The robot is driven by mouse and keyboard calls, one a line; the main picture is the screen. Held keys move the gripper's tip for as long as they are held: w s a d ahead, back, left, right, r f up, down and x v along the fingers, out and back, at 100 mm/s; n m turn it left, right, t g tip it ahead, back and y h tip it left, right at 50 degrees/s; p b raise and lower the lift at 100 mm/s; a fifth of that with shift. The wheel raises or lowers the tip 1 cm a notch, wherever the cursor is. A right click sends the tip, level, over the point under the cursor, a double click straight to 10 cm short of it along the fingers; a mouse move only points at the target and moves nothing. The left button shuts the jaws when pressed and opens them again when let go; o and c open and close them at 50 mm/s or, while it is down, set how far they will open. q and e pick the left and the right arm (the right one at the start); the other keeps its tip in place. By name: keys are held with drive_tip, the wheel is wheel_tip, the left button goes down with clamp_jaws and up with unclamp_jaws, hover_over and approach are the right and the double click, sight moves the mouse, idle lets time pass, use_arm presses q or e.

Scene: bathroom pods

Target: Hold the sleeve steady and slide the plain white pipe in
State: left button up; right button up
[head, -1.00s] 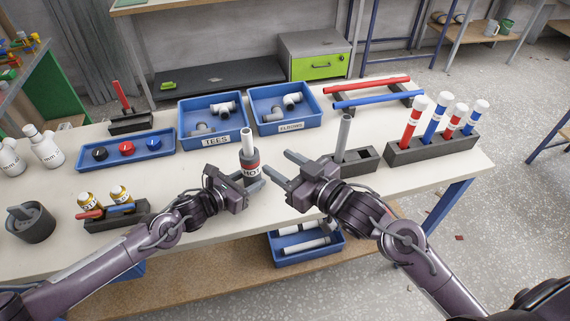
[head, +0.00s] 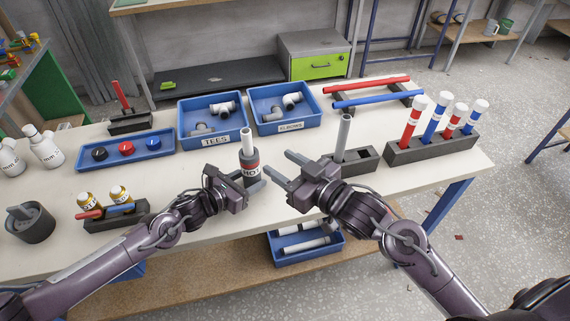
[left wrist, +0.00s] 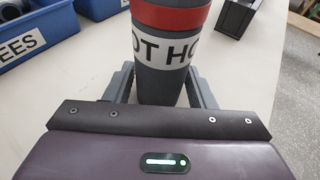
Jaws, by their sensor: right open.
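The sleeve (head: 250,163) is a dark grey cylinder with a red band and a white HOT label, upright on the table. It also shows in the left wrist view (left wrist: 165,80), its top cut off. A plain white pipe (head: 247,140) stands upright out of the sleeve's top; its lower end is hidden inside. My left gripper (head: 252,185) is shut on the sleeve low down, with a finger against each side in the left wrist view (left wrist: 162,92). My right gripper (head: 282,170) is open and empty, just right of the sleeve, its fingers pointing towards it.
A grey rod (head: 344,135) stands in a dark block (head: 366,162) behind my right gripper. A rack (head: 430,150) holds red and blue pipes at the right. Blue bins of tees (head: 190,143) and elbows (head: 262,130) stand behind.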

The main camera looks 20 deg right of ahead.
use_arm(q)
drive_tip(key=o, duration=0.4)
drive_tip(key=shift+c, duration=0.2)
drive_tip(key=v, duration=1.2)
drive_tip(key=shift+s+r, duration=0.1)
drive_tip(key=shift+s+a+p, duration=0.1)
drive_tip(key=shift+s+a, duration=0.8)
drive_tip(key=shift+a, duration=0.4)
drive_tip(key=shift+s+a+p, duration=0.15)
drive_tip(key=shift+s+a, duration=0.7)
drive_tip(key=shift+a, duration=0.45)
drive_tip(key=shift+s+a+p, duration=0.1)
drive_tip(key=shift+s+a, duration=0.8)
drive_tip(key=shift+a, duration=0.45)
